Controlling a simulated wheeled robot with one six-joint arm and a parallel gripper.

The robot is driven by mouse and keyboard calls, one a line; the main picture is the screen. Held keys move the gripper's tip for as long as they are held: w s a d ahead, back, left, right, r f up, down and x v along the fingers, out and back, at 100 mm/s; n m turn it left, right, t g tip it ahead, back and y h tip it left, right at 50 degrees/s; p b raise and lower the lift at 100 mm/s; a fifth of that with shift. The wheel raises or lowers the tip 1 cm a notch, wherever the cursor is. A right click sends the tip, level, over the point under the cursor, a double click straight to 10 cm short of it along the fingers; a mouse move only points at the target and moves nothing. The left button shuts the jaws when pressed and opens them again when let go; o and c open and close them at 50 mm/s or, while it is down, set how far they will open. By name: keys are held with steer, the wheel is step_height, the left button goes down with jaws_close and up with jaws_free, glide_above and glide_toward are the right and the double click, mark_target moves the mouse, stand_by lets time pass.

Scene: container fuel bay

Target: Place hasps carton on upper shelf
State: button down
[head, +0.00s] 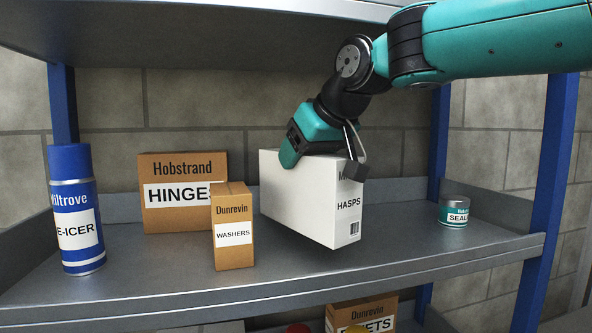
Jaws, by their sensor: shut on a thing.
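The hasps carton (305,204) is a white box with "HASPS" printed on its right face. My gripper (322,160) is shut on its upper part, coming from above. The carton is over the grey shelf (395,259), to the right of the washers carton. A dark shadow lies under its lower edge, and it looks slightly above the shelf surface; I cannot tell whether its far bottom edge touches. The fingers partly cover the carton's top and the printing there.
The brown hinges carton (180,212), washers carton (233,250) and blue de-icer can (75,215) stand on the left. A small sealant tin (454,212) stands at right. Blue posts (552,180) flank the shelf; another shelf (220,8) is overhead. A rivets-type carton (372,314) sits below.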

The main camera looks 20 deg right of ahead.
mark_target(304, 174)
steer(key=shift+a+f+b, duration=0.2)
steer(key=shift+f+b, duration=1.1)
steer(key=shift+f, duration=0.35)
steer(key=shift+f, duration=0.15)
steer(key=shift+c, duration=1)
jaws_free()
